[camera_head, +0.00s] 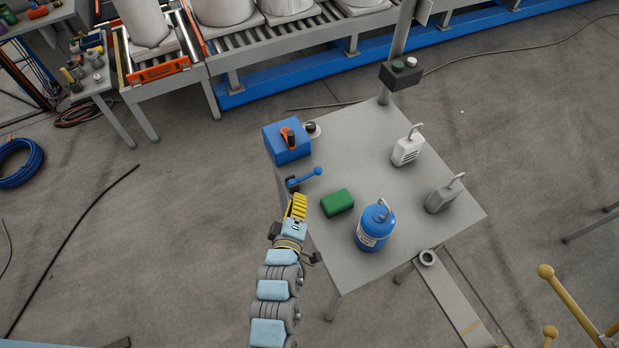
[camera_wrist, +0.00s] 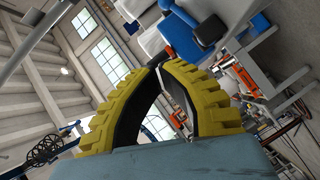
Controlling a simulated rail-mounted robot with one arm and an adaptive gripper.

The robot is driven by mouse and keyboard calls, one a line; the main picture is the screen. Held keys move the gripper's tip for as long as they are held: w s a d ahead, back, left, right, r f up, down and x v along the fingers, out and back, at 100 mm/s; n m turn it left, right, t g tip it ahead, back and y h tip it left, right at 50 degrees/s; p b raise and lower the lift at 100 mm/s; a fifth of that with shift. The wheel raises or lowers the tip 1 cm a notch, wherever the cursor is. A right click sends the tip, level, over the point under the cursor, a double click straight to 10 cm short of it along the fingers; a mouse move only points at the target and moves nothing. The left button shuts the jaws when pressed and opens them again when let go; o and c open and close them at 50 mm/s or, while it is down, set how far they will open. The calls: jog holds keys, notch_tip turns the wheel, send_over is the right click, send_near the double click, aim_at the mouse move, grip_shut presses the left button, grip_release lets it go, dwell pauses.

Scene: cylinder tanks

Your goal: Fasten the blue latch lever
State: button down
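The blue latch lever (camera_head: 306,178) is a short bar with a round knob at its right end. It is mounted by a dark bracket at the left edge of the grey table, just in front of the blue box (camera_head: 286,145). My gripper (camera_head: 299,198) is just below the lever in the head view, with a small gap seeming to show between them.
The grey table (camera_head: 370,150) holds a green block (camera_head: 337,202), a blue canister (camera_head: 376,227), a white jug (camera_head: 408,148) and a grey jug (camera_head: 444,195). An orange-and-black switch (camera_head: 288,137) sits on the blue box. Open floor lies left of the table.

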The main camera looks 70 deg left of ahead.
aim_at(307, 177)
jog(key=shift+n, duration=0.3)
jog(key=x, duration=0.6)
jog(key=s+f+p+x, duration=0.1)
jog(key=x, duration=0.2)
jog(key=shift+w+a+f, duration=0.15)
jog(key=shift+a, duration=0.4)
jog(key=shift+w+a+f, duration=0.1)
jog(key=shift+w+f, duration=0.1)
jog(key=shift+w, duration=0.25)
jog(key=shift+w+a+f, duration=0.1)
jog(key=shift+w+f, duration=0.15)
jog(key=shift+w, duration=0.15)
jog(key=shift+w+a+f+p, duration=0.1)
jog(key=shift+w+f+p, duration=0.1)
jog(key=shift+w, duration=0.25)
jog(key=shift+w+a+f+p, duration=0.1)
jog(key=shift+w+a+f, duration=0.1)
jog(key=shift+w, duration=0.25)
